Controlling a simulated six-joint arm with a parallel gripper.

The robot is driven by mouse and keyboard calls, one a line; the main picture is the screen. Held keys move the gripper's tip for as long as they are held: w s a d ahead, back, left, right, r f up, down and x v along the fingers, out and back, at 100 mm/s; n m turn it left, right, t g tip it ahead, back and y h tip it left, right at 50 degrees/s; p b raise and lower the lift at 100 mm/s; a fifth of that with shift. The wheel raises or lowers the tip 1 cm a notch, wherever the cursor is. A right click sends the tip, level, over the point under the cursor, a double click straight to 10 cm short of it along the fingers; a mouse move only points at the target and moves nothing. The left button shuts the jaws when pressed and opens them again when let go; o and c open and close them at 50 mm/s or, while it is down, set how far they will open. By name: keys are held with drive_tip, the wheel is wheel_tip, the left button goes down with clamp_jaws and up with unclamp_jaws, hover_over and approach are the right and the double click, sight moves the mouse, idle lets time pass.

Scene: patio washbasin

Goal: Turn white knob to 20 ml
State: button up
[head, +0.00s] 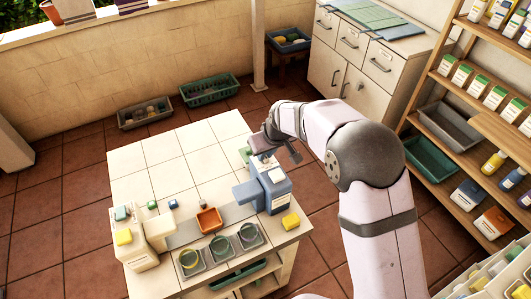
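A blue-grey device (277,198) with a label on its front stands near the right edge of the tiled table. A small pale part (265,162) shows on its top; it may be the white knob, but it is too small to be sure. Any ml scale is unreadable. My gripper (268,149) is just above and behind the device's top, reached over from the right. Its fingertips are small and partly hidden, so I cannot tell whether they are open or touch the knob.
A cream device (142,257) with coloured blocks stands at the table's left. The table's back (180,150) is clear.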

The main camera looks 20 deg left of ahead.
drive_tip(key=shift+o, duration=1.2)
drive_tip(key=b+v, duration=0.2)
drive_tip(key=v, duration=0.5)
drive_tip(key=shift+r+b, duration=0.15)
drive_tip(key=shift+b, duration=0.2)
drive_tip(key=shift+d, duration=0.1)
drive_tip(key=s+d+f+m+g+h, duration=0.1)
drive_tip(key=s+d+m, duration=0.15)
drive_tip(key=d, duration=0.75)
drive_tip(key=s+d+f+m+h, duration=0.15)
drive_tip(key=s+d, duration=0.25)
drive_tip(key=d, duration=0.6)
drive_tip(key=s+d+f+m+g, duration=0.1)
drive_tip(key=s+d+f+m, duration=0.15)
drive_tip(key=s+d, duration=0.45)
drive_tip(key=s+d+f+m+g, duration=0.1)
drive_tip(key=s+d+m, duration=0.3)
drive_tip(key=s, duration=0.5)
wheel_tip(320, 180, down, 20)
drive_tip(key=d+n+b, duration=0.1)
drive_tip(key=b, duration=1.8)
drive_tip(key=shift+w+h+b, duration=0.2)
drive_tip(key=shift+h+b, duration=0.15)
